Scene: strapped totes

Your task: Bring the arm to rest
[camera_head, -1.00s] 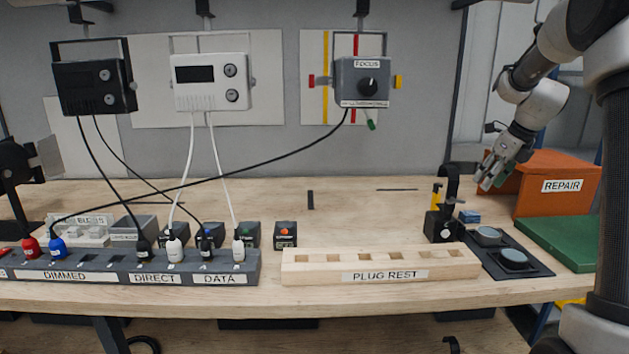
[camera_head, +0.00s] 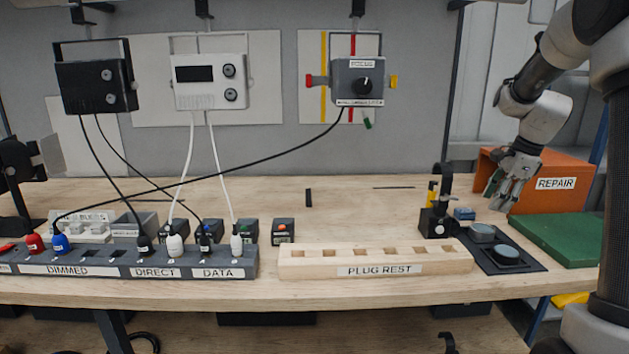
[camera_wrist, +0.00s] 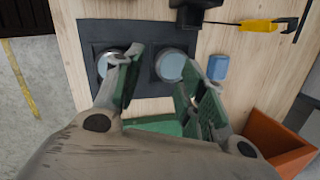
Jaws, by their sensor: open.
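My gripper (camera_head: 506,188) hangs at the right of the bench in the head view, pointing down in front of the orange REPAIR bin (camera_head: 553,180). Its fingers are apart with nothing between them. The wrist view also shows my gripper (camera_wrist: 165,95) spread above the black mat (camera_wrist: 87,35) with its two round grey-blue pads. The left pad (camera_wrist: 110,62) and the right pad (camera_wrist: 170,65) lie beyond the fingers. My arm is bent at the upper right of the head view.
The green mat (camera_head: 560,238) lies in front of the bin. A black stand (camera_head: 437,215) and a small blue block (camera_head: 464,214) stand left of my gripper. The wooden PLUG REST (camera_head: 375,260) has empty slots. Plugged cables run to the grey strip (camera_head: 110,262) at left.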

